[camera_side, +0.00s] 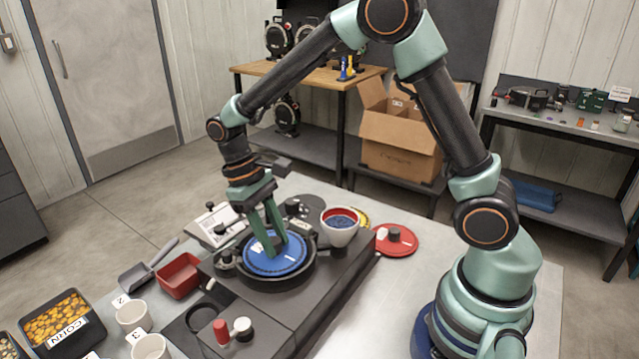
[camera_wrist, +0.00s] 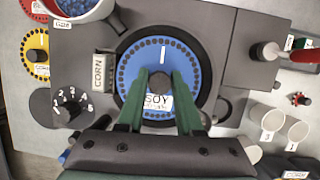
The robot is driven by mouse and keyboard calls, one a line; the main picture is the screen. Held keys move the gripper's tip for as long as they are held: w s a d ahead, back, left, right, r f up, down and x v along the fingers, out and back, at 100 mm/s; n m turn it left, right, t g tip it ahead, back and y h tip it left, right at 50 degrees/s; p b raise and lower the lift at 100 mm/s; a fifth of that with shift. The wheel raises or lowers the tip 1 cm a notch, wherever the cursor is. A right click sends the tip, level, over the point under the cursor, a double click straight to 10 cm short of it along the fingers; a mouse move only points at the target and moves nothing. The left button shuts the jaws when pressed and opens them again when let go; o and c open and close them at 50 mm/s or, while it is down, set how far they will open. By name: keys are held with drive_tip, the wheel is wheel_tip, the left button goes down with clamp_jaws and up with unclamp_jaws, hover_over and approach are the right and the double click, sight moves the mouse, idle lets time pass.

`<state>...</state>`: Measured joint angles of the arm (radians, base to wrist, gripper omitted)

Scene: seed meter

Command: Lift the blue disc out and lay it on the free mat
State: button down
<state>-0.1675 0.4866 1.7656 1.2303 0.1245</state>
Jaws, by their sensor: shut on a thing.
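The blue disc (camera_side: 262,262), labelled SOY, lies in the round black housing (camera_side: 272,284) of the seed meter. The wrist view shows the disc (camera_wrist: 164,50) face on, ringed by small holes, with the black housing rim around it. My gripper (camera_side: 275,245) points down at the disc's centre. Its green fingers (camera_wrist: 159,82) are shut on the dark central knob. I cannot tell whether the disc sits fully down or is slightly raised. A bare dark round mat (camera_wrist: 41,104) lies left of the meter in the wrist view.
A red disc (camera_side: 387,246) and a yellow disc (camera_wrist: 37,70) lie beside the meter. A bowl of blue seeds (camera_side: 340,233) stands close to the housing. A red-ended handle (camera_side: 221,331), a red tray (camera_side: 179,278) and white cups (camera_side: 132,316) are nearby.

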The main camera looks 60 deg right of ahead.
sight(273, 241)
drive_tip(key=shift+f, duration=0.4)
idle(0.3)
drive_tip(key=shift+c, duration=2.4)
unclamp_jaws()
drive_tip(key=shift+o, duration=0.2)
drive_tip(key=shift+o, duration=1)
drive_tip(key=shift+r, duration=0.1)
drive_tip(key=shift+r, duration=2.9)
